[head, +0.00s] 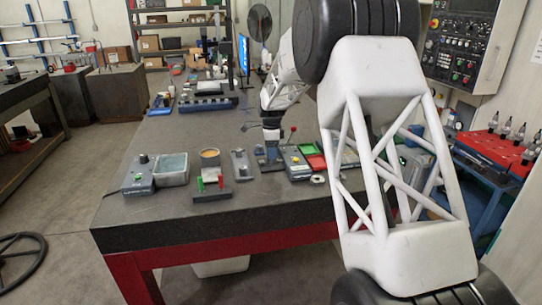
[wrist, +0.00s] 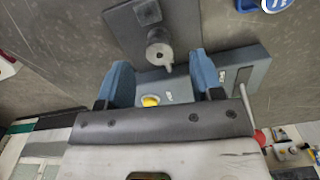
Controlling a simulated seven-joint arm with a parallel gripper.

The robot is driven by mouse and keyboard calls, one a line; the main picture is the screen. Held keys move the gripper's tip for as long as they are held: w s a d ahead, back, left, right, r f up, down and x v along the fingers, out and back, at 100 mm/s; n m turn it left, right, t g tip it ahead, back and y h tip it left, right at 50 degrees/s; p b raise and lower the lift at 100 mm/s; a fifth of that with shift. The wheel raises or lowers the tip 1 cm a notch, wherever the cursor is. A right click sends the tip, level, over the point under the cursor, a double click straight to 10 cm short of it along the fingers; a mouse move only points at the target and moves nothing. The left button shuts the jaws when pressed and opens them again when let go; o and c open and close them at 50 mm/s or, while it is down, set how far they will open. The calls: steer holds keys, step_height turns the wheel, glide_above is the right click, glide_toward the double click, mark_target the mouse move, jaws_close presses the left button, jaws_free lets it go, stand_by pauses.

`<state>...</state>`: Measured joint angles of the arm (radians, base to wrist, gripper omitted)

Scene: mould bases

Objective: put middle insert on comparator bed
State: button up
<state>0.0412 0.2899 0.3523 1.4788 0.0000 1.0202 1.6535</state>
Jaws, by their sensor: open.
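My gripper (head: 272,158) is low over the table, between a grey plate (head: 241,165) and a grey block with coloured buttons. In the wrist view its two blue fingers (wrist: 163,84) are apart, with nothing held between them.
The table's front left is clear.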

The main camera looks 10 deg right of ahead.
steer(key=shift+r, duration=2.2)
steer(key=shift+s+r, duration=0.4)
steer(key=shift+s, duration=0.05)
steer(key=s+a+r+n, duration=0.1)
steer(key=s+r+n, duration=0.25)
steer(key=s, duration=0.65)
steer(key=s+r+n+t, duration=0.1)
steer(key=s+r+n, duration=0.25)
steer(key=s, duration=0.65)
steer(key=s+a+r+n, duration=0.1)
steer(key=s+r+n, duration=0.3)
steer(key=s, duration=0.6)
steer(key=s+f+n, duration=0.2)
steer(key=s+n, duration=0.2)
steer(key=s, duration=1)
steer(key=s+a+f+n+t, duration=0.1)
steer(key=s+f+n, duration=0.2)
steer(key=s, duration=1.2)
steer(key=shift+a+n+t, duration=0.15)
steer(key=shift+n+t, duration=0.15)
steer(key=shift+n, duration=0.3)
